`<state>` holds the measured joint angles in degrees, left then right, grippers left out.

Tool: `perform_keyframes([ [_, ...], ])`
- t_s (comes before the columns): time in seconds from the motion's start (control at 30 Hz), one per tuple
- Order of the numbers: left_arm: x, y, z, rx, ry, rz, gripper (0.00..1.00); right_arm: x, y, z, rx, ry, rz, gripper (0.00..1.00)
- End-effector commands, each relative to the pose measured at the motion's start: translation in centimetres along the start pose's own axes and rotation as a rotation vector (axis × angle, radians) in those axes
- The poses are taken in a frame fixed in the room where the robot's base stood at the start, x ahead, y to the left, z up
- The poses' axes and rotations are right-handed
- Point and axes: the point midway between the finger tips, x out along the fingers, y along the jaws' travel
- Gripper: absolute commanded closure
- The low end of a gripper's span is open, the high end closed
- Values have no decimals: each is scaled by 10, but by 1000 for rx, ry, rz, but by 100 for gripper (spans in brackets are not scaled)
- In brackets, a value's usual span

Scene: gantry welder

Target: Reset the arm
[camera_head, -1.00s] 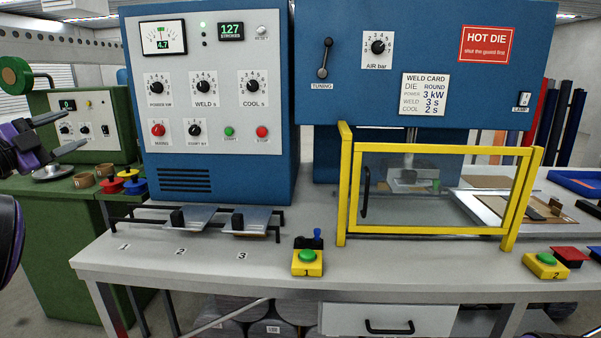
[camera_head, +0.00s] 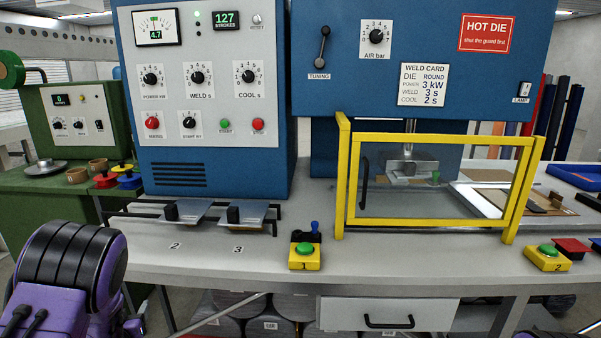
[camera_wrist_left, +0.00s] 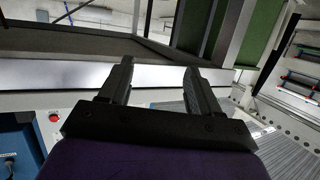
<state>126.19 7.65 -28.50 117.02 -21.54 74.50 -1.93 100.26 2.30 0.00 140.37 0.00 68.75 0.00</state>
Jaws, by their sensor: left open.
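My left arm (camera_head: 75,270) shows at the lower left of the head view, in front of the bench's left end. Its fingers are hidden or out of frame there. In the left wrist view my left gripper (camera_wrist_left: 158,85) has its two dark fingers apart with nothing between them. A pale ledge and dark framing lie behind the fingers. My right gripper is in neither view.
Another button box (camera_head: 547,257) stands at right. A green side table (camera_head: 40,180) holds several small parts.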

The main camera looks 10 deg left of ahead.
Motion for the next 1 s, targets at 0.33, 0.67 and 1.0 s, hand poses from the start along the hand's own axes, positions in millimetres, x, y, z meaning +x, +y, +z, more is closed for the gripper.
perform_keyframes([
  [0.33, -183, 42, 256, -85, -638, -149, 37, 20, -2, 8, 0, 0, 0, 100],
  [0.67, -292, 49, 340, -23, -924, -147, 37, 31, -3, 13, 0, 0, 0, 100],
  [1.0, -291, 49, 339, -23, -921, -148, 37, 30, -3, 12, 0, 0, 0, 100],
])
